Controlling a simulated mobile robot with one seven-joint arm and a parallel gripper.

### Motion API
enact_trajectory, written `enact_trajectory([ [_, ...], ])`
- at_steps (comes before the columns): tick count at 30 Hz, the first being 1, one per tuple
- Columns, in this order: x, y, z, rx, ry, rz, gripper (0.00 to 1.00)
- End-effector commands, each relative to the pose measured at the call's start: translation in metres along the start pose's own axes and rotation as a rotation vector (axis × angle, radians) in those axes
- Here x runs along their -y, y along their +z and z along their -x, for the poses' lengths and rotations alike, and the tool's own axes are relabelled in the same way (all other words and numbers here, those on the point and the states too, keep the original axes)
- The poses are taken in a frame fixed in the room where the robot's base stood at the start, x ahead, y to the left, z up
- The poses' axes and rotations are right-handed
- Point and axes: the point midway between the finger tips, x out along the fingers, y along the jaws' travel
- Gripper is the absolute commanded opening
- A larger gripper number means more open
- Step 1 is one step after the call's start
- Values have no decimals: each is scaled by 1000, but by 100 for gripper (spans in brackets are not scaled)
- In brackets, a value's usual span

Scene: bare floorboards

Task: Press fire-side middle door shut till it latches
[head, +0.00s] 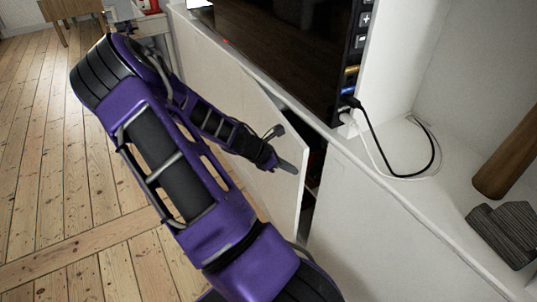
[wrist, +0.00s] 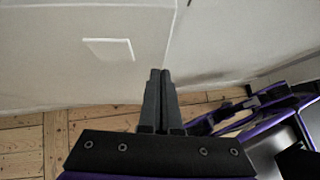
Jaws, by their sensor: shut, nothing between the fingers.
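A white cabinet door (head: 287,202) stands ajar under the TV in the head view, its right edge swung out from the cabinet. A dark gap (head: 312,165) shows behind that edge. My gripper (head: 287,165) is in front of the door's outer face near its free edge; I cannot tell whether it touches. In the wrist view my gripper (wrist: 160,73) has its two fingers together, empty, before white panels. A panel with a raised pale rectangle (wrist: 108,48) is at the left, and a vertical panel edge is above the fingertips. The latch is hidden.
A dark TV (head: 285,50) stands on the white unit. Cables (head: 405,172), a brown wooden piece (head: 508,160) and a grey ridged object (head: 505,232) are at right. Bare floorboards (head: 40,150) lie open at left; a wooden table (head: 70,8) is far back.

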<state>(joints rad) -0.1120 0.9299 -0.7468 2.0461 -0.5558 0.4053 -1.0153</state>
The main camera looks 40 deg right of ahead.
Motion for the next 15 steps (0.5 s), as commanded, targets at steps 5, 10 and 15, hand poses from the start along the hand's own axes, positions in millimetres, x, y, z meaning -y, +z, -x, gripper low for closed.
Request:
enact_trajectory([
  [5,-1,1,50,-4,5,0,0],
  [10,-1,2,90,-3,4,0,0],
  [15,0,1,120,-3,3,-1,0],
])
